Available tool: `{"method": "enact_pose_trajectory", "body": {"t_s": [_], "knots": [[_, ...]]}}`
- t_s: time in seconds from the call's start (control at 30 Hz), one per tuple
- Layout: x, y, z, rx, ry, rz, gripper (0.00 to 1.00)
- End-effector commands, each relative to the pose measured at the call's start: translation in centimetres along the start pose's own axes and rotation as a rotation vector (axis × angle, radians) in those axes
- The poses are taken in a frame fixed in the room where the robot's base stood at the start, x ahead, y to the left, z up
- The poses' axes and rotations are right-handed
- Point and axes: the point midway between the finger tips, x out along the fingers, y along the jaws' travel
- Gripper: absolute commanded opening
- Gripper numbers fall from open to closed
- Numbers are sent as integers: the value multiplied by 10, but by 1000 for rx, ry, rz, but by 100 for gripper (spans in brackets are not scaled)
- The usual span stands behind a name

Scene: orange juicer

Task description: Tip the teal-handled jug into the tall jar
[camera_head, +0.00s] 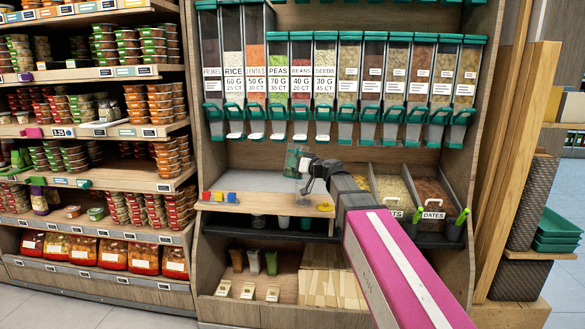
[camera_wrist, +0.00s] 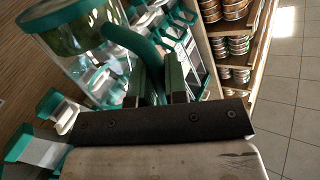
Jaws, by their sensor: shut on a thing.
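The teal-handled jug (camera_head: 292,161) is clear and small in the head view, held up in front of the dispensers above the grey counter. My gripper (camera_head: 305,165) is at its right side. In the wrist view the clear jug (camera_wrist: 88,52) with its teal rim fills the upper left. Its teal handle (camera_wrist: 130,42) runs down between the fingers of my gripper (camera_wrist: 163,76), which is shut on it. The jug's tilt and contents are hard to tell.
A row of teal-lidded dispensers (camera_head: 340,85) hangs above the counter. Red, yellow and blue blocks (camera_head: 218,197) sit on the wooden board at left. Open food bins (camera_head: 393,190) stand to the right. The grey counter (camera_head: 250,180) has clear room at left.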

Motion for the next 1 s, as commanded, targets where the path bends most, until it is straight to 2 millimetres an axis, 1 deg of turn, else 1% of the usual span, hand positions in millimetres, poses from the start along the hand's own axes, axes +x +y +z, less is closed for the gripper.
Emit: {"method": "enact_pose_trajectory", "body": {"t_s": [0.07,0.5,0.9,1.0], "knots": [[1,2,-5,35,-2,0,0],[0,-4,-26,463,-41,0,0],[2,20,-31,871,-78,0,0],[3,26,-30,926,-82,0,0]]}}
